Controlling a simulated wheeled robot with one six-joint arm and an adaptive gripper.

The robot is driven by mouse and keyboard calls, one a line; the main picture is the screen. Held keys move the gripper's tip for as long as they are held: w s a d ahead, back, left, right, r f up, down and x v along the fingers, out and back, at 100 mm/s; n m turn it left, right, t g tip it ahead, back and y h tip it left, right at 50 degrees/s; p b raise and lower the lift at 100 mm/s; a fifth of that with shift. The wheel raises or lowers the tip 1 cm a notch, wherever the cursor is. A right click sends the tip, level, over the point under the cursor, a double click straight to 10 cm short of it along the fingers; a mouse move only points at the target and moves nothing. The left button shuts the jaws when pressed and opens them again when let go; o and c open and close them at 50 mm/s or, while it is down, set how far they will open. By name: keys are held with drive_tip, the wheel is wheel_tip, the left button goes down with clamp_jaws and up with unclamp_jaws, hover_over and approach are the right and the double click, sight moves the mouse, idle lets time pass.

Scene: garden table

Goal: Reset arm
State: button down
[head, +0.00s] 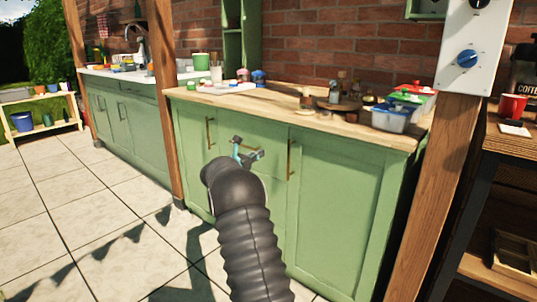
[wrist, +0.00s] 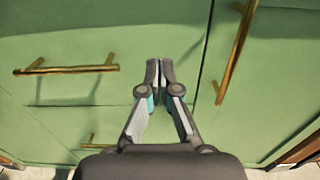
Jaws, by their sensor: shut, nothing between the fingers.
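My arm reaches forward from the bottom of the head view, and my gripper (head: 243,144) is in front of the green cabinet (head: 345,205). In the wrist view my gripper (wrist: 159,66) has its fingertips together with nothing between them. The cabinet's green fronts fill most of the wrist view. Brass handles show there: one at the left (wrist: 66,68), one at the right (wrist: 236,50) and a small one low down (wrist: 100,140). I cannot tell the exact gap between the fingertips and the cabinet front; no contact is visible.
Wooden posts stand left (head: 165,100) and right (head: 445,185) of the cabinet. A shelf with a red mug (head: 512,106) is far right. Tiled floor at left is open.

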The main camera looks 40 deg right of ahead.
drive_tip(key=v, duration=0.6)
drive_tip(key=shift+a, duration=0.4)
drive_tip(key=shift+s, duration=0.1)
